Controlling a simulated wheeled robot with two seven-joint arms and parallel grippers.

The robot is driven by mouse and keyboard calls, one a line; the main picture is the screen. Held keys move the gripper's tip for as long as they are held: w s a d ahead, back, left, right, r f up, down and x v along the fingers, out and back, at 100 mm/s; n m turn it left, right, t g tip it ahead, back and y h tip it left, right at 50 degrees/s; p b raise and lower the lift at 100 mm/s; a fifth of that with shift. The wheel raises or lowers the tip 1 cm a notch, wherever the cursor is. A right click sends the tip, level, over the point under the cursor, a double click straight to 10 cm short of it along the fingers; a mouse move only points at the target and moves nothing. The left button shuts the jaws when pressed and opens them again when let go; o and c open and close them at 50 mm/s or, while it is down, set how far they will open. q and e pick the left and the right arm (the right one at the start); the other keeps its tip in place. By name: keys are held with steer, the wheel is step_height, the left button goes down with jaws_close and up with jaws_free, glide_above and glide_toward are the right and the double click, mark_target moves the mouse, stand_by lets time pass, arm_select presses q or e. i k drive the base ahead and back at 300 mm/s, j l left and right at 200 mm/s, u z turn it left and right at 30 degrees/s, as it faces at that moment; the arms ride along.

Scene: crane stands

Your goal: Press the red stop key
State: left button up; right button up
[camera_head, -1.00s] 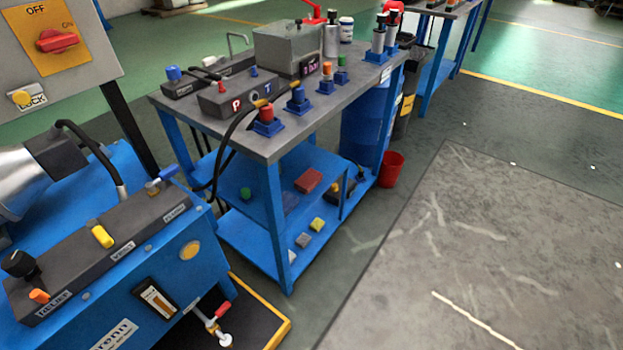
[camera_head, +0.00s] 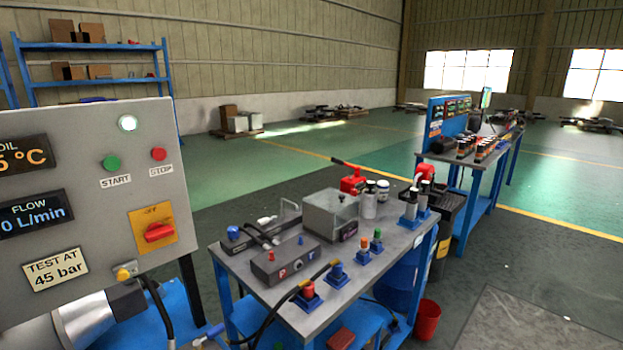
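The red stop key (camera_head: 159,154) is a small round red button at the upper right of a grey control panel (camera_head: 95,225), with a STOP label below it. A green start key (camera_head: 111,163) sits to its left, with a START label. A lit white lamp (camera_head: 128,123) is above them. A red rotary switch on a yellow-orange plate (camera_head: 158,232) is lower on the panel. Neither of my grippers shows in the head view.
A blue-legged table (camera_head: 345,300) with a grey top carries hoses, valves and fittings right of the panel. A red bucket (camera_head: 427,319) stands on the floor beyond it. Another bench (camera_head: 480,150) is farther back. Open floor lies at the right.

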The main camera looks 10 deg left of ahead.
mark_target(158, 153)
steer(key=u, duration=1.8)
